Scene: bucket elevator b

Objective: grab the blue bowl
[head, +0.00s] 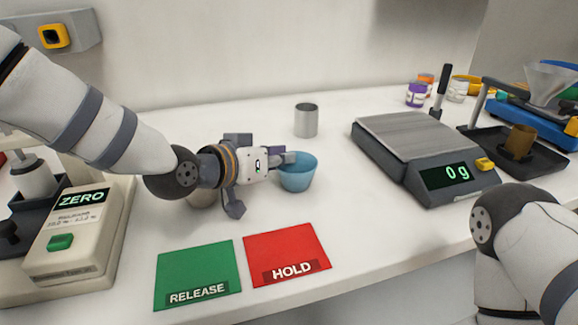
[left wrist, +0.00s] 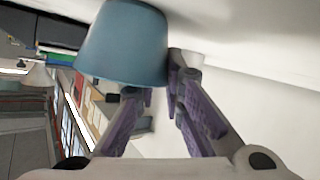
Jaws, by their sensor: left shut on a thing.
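The blue bowl (head: 297,174) is on the white counter near its middle, upright. My left gripper (head: 284,158) reaches it from the left, with its fingers at the bowl's left rim. In the left wrist view the bowl (left wrist: 125,45) fills the upper left, and the purple-padded fingers (left wrist: 160,90) meet at its wall. The left gripper is shut on the bowl's rim. The head view does not show clearly whether the bowl touches the counter. My right arm shows at the lower right, but its gripper is out of view.
A metal cup (head: 306,120) stands behind the bowl. A scale (head: 410,150) reading 0 g is to the right. Green RELEASE (head: 197,274) and red HOLD (head: 287,254) mats lie in front. A ZERO device (head: 75,235) is at left. Another cup is partly hidden beneath my left wrist.

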